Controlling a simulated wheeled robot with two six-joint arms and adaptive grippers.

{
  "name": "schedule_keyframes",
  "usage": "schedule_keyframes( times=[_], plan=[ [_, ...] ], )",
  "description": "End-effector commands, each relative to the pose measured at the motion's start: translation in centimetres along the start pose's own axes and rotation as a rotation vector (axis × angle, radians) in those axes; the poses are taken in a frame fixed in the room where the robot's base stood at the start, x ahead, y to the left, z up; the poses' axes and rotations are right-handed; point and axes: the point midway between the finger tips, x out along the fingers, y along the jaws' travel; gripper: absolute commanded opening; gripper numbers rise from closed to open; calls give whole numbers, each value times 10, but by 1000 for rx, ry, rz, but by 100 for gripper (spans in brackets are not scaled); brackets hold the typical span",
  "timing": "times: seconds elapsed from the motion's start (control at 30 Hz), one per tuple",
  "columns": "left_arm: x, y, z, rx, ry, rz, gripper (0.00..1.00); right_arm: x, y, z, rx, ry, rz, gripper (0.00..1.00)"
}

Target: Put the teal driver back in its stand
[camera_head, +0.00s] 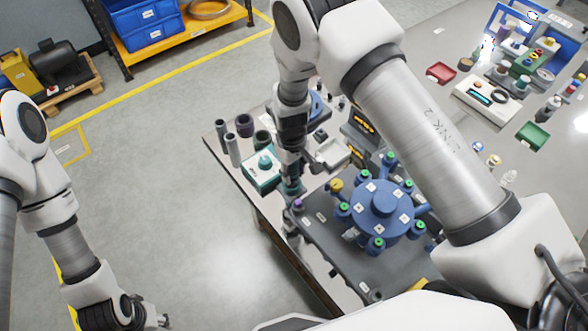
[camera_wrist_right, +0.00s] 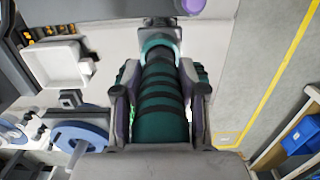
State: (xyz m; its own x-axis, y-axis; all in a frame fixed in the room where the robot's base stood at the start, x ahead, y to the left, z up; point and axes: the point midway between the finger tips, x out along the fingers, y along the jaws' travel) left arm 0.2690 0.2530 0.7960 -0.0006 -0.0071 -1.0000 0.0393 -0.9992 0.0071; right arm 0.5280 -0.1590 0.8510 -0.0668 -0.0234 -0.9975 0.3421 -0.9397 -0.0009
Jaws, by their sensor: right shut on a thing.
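The teal driver (camera_wrist_right: 163,100), with dark bands around its grip, is between the fingers of my right gripper (camera_wrist_right: 160,110) in the right wrist view. The gripper is shut on it. In the head view my right gripper (camera_head: 292,180) hangs near the table's left edge, with a bit of the teal driver (camera_head: 291,188) showing. A purple knob (camera_head: 298,204) is close to the driver's lower end; I cannot tell if they touch. I cannot clearly make out the stand. My left gripper (camera_head: 163,320) is low at the left, away from the table, its fingers too small to read.
A teal-and-white block (camera_head: 262,176) sits left of my right gripper, with dark cylinders (camera_head: 244,125) behind it. A blue round fixture with green-topped posts (camera_head: 381,205) stands to the right on a dark plate (camera_head: 335,240). A white tray (camera_head: 331,155) is nearby.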

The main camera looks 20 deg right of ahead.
Motion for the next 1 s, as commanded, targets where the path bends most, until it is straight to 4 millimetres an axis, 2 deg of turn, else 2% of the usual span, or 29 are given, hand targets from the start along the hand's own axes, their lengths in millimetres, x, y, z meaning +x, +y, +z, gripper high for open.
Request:
schedule_keyframes(
  times=[0.5, 0.53, 0.6, 0.87, 1.0],
  plan=[
    [-1, 0, 0, 0, 0, 0, 40, 4, 0, 0, 1, 1, 0, 0],
    [0, 0, 0, 0, 0, 0, 40, 4, 0, -1, 1, 1, 0, 52],
    [0, 0, 0, 0, 0, 0, 40, 4, 0, 0, 1, 1, 0, 71],
    [0, 0, 0, 0, 0, 0, 40, 4, 0, 0, 0, -1, 0, 71],
    [-11, 0, 0, 0, 0, 0, 40, -8, 0, 1, 0, 0, 0, 71]
  ],
)
